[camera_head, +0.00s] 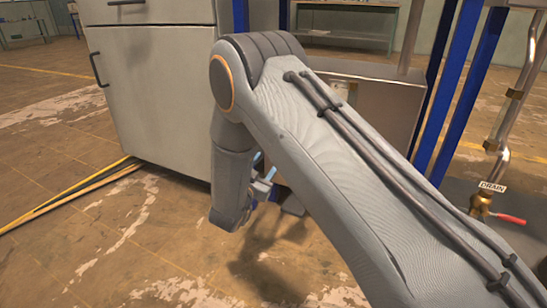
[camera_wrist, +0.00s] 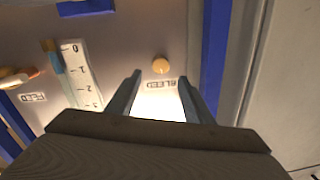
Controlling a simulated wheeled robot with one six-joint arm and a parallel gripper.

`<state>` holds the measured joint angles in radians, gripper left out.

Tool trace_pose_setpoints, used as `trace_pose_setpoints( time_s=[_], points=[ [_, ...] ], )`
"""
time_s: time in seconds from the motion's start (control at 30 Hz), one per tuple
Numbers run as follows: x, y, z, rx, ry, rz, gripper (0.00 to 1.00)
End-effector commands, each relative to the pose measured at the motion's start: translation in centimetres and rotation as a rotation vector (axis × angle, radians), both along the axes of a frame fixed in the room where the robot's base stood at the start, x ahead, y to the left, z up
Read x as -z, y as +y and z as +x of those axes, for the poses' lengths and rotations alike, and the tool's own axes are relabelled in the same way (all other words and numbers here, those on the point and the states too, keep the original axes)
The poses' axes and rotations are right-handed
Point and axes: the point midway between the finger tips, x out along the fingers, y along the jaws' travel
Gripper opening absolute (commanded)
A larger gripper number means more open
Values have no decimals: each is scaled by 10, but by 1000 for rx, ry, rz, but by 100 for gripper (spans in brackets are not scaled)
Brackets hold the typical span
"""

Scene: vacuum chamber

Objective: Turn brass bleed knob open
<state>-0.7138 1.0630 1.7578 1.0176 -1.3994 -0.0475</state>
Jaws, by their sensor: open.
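The brass bleed knob (camera_wrist: 160,65) is a small round knob on a grey panel (camera_wrist: 125,40) in the wrist view. An upside-down BLEED label (camera_wrist: 159,84) sits just below it in the picture. My gripper (camera_wrist: 158,76) is open, its two fingers apart on either side of the label. The knob shows between and slightly beyond the fingertips; whether they reach its depth, I cannot tell. No contact with the knob is visible. In the head view my arm hides the knob and most of my gripper.
A FEED label (camera_wrist: 33,97), an orange-tipped handle (camera_wrist: 18,77) and a numbered scale (camera_wrist: 80,72) are left of the knob. Blue posts (camera_wrist: 215,55) flank the panel. A grey cabinet (camera_head: 150,90) and a red-handled DRAIN valve (camera_head: 508,219) show in the head view.

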Motion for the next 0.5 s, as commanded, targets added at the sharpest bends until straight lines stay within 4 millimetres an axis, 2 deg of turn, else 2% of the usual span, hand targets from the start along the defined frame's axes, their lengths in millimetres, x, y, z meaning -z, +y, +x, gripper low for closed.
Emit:
trace_pose_setpoints(
  time_s=[0.5],
  points=[
    [2,-18,63,0,-1,2,47]
  ],
)
